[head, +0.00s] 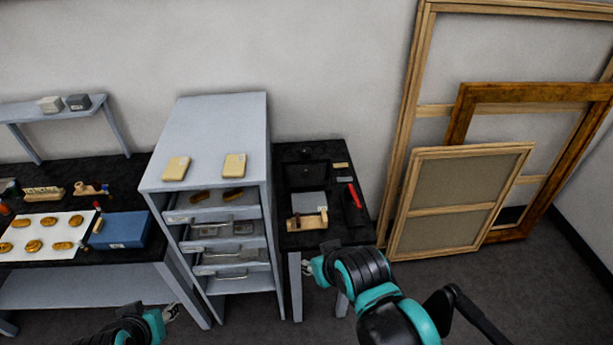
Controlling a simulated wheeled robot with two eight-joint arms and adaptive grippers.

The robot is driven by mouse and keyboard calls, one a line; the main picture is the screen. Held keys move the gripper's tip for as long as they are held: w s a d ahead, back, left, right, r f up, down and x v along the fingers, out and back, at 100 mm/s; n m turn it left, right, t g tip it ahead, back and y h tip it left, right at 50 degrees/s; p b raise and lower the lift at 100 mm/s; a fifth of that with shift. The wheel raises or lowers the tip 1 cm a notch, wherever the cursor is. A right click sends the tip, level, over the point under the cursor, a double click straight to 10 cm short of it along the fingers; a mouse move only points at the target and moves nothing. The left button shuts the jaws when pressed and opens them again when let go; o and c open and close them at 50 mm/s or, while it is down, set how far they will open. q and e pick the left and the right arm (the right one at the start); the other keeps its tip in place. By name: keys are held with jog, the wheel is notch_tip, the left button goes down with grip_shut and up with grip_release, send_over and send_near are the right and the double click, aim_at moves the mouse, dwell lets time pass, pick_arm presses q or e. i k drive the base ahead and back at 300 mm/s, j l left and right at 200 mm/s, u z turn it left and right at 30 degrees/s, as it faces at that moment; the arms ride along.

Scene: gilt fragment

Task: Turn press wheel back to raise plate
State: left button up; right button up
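A dark press-like object (305,175) stands at the back of the small black table (347,232), right of the grey drawer cabinet. Its wheel and plate cannot be made out clearly against the black. A grey block (308,200) and a light wooden piece (307,221) sit in front of it. My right gripper (308,265) is at the table's front edge, below and in front of the wooden piece, apart from the press. My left gripper (173,312) is low at the left, in front of the cabinet, with nothing seen in it. Both fingertips are too small to judge.
The grey cabinet (213,135) has open drawers and two cream blocks on top. A red tool (354,195) lies on the black table's right side. Wooden frames (455,200) lean at the right. The left bench holds a blue box (120,230) and a white sheet (40,255) with gilt pieces.

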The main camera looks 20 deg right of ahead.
aim_at(305, 152)
jog(key=i+l+z, duration=0.1)
jog(key=i+l, duration=0.15)
jog(key=l, duration=0.2)
jog(key=i+l+z, duration=0.1)
jog(key=l, duration=0.35)
jog(key=i+l+z, duration=0.15)
jog(key=i+l, duration=0.25)
jog(key=i+l+z, duration=0.1)
jog(key=i+l, duration=0.15)
jog(key=l, duration=0.15)
